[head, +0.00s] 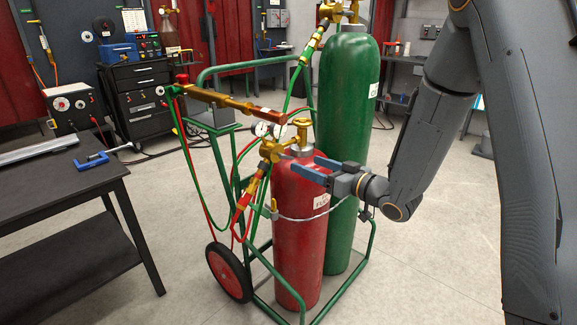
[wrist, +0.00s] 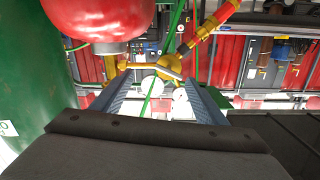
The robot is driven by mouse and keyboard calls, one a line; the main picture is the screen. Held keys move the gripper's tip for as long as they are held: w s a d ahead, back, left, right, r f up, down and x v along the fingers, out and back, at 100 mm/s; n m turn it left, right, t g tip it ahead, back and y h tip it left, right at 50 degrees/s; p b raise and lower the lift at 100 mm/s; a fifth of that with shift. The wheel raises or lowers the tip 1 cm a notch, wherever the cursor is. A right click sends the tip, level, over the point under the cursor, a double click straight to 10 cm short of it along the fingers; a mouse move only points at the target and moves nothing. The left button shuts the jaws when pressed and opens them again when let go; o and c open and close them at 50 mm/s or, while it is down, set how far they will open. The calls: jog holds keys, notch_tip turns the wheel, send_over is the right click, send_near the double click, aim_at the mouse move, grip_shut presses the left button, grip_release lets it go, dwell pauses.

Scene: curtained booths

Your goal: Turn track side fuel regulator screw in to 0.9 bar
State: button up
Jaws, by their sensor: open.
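The red fuel cylinder (head: 300,230) stands on a green cart. Its brass regulator (head: 268,152) carries two round gauges (head: 261,129), too small to read. In the wrist view the brass regulator (wrist: 180,50) sits beyond my fingers, with gauge faces (wrist: 150,86) showing between them. A brass bar that may be the adjusting screw's handle (wrist: 138,66) lies near the fingertips; I cannot tell whether they touch it. My gripper (head: 305,165) is open, reaching in from the right in front of the cylinder's top. In the wrist view my gripper (wrist: 157,80) has nothing clamped between its fingers.
A taller green cylinder (head: 347,110) with its own brass regulator (head: 318,40) stands right behind the red one. Red and green hoses and a brass torch (head: 225,102) hang on the cart (head: 205,75). A dark table (head: 60,190) holds a blue clamp (head: 92,161). Floor at front right is clear.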

aim_at(289, 157)
jog(key=shift+y, duration=0.6)
jog(key=x, duration=0.8)
jog(key=shift+s+a, duration=0.35)
jog(key=shift+s, duration=0.05)
jog(key=shift+r, duration=0.1)
jog(key=c, duration=0.9)
jog(key=shift+p, duration=0.35)
